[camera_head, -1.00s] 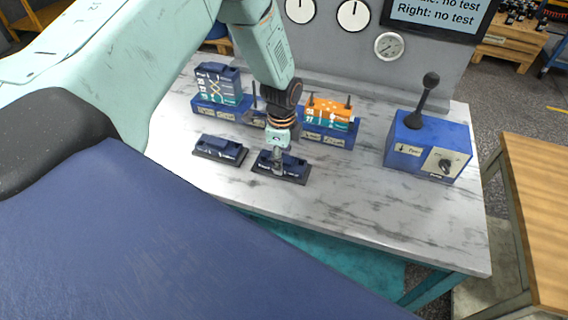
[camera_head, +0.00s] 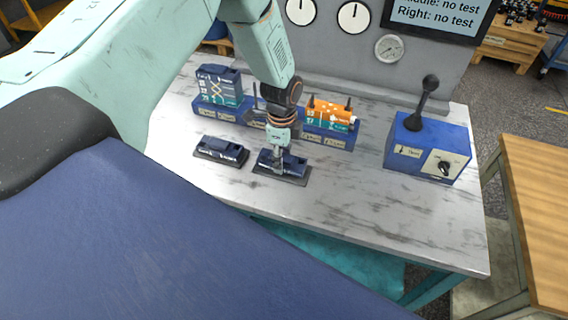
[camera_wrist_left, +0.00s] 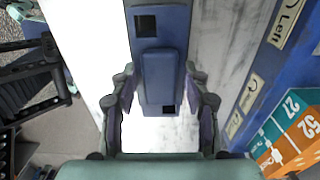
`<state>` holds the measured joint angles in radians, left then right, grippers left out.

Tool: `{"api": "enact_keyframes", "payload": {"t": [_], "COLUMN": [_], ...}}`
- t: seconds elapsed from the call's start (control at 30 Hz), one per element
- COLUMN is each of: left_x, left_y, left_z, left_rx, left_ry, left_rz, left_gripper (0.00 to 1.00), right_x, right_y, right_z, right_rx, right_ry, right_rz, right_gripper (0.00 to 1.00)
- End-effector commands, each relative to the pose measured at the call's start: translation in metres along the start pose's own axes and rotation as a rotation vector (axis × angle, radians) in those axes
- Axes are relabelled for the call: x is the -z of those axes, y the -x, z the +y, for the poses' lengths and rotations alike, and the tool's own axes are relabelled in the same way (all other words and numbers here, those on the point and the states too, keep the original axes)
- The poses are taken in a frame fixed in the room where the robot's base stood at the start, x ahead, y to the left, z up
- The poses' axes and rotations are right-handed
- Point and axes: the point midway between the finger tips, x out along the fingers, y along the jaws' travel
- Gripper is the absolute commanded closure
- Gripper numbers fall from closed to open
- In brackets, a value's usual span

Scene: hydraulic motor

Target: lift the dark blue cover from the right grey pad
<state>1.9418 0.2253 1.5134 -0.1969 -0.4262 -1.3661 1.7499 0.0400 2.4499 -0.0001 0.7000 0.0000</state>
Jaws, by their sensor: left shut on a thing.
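The dark blue cover (camera_head: 293,162) is over the right grey pad (camera_head: 290,180), a little above it as far as the head view shows. My left gripper (camera_head: 277,157) comes down from above and is shut on the cover. In the left wrist view the cover (camera_wrist_left: 160,78) fills the space between the two fingers, with its raised middle block between them. A second dark blue cover (camera_head: 222,148) sits on the left grey pad (camera_head: 212,158). My right gripper is not seen.
Behind stand a blue-and-white motor unit (camera_head: 219,85) and an orange one (camera_head: 330,112) on a blue labelled stand (camera_head: 325,138). A blue lever box (camera_head: 410,140) is at the right. The marble table front (camera_head: 370,215) is clear.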

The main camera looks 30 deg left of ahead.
Motion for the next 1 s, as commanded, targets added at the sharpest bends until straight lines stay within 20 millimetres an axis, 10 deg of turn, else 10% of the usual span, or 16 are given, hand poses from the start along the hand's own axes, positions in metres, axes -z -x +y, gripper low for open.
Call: {"api": "enact_keyframes", "payload": {"t": [1.0], "left_x": [0.0], "left_y": [0.053], "left_z": [0.0], "left_rx": [0.0], "left_ry": [0.0], "left_rz": [0.0], "left_gripper": [1.0], "right_x": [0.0], "right_y": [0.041], "right_z": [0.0], "right_rx": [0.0], "right_ry": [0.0], "right_rz": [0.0], "right_gripper": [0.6]}}
